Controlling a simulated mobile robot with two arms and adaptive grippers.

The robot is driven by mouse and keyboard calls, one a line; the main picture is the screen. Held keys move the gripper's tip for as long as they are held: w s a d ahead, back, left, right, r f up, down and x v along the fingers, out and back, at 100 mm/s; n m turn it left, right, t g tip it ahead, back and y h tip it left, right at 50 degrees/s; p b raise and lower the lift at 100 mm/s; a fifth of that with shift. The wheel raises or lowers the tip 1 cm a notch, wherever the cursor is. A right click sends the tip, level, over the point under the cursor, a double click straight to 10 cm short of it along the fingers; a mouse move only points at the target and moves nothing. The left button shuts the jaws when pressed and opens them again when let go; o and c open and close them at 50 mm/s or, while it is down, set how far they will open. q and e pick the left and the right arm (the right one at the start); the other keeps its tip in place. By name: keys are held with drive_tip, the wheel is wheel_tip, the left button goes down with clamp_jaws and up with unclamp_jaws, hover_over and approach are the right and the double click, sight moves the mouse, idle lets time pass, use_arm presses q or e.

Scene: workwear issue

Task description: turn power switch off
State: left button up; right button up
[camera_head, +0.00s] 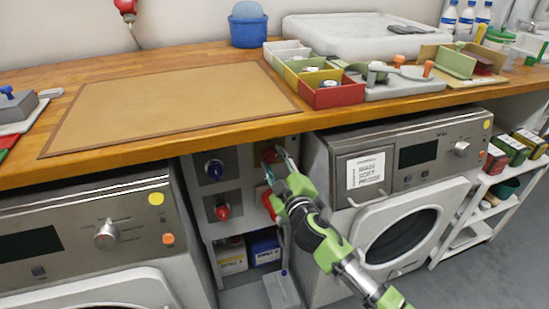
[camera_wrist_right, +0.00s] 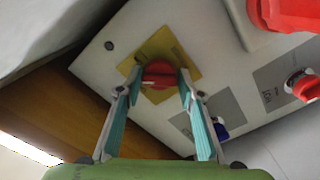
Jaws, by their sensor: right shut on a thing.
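The red power switch knob (camera_wrist_right: 158,72) sits on a yellow plate (camera_wrist_right: 184,61) on the grey panel under the worktop. In the head view the red knob (camera_head: 269,153) is at the panel's upper right. My right gripper (camera_head: 281,162) reaches up to it from the lower right. In the right wrist view my right gripper (camera_wrist_right: 159,80) has its two fingers on either side of the knob, shut on it. The knob's exact turn angle is partly hidden by the fingertips. My left gripper is not in view.
The panel also bears a blue knob (camera_head: 214,169), a red knob (camera_head: 222,211) and a larger red part (camera_head: 268,201). Washing machines stand left (camera_head: 95,230) and right (camera_head: 400,205) of it. The wooden worktop (camera_head: 150,149) overhangs just above, leaving little room.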

drive_tip(key=n+p, duration=0.1)
drive_tip(key=n, duration=0.4)
drive_tip(key=shift+r+p, duration=0.15)
drive_tip(key=shift+p, duration=0.25)
use_arm(q)
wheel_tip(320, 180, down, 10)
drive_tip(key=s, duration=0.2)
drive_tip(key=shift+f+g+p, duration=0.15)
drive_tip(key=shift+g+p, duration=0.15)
drive_tip(key=shift+p, duration=0.15)
use_arm(e)
drive_tip(key=shift+n, duration=1.9)
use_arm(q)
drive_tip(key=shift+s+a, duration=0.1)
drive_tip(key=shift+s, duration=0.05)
use_arm(e)
drive_tip(key=o, duration=1.1)
drive_tip(key=v, duration=1.2)
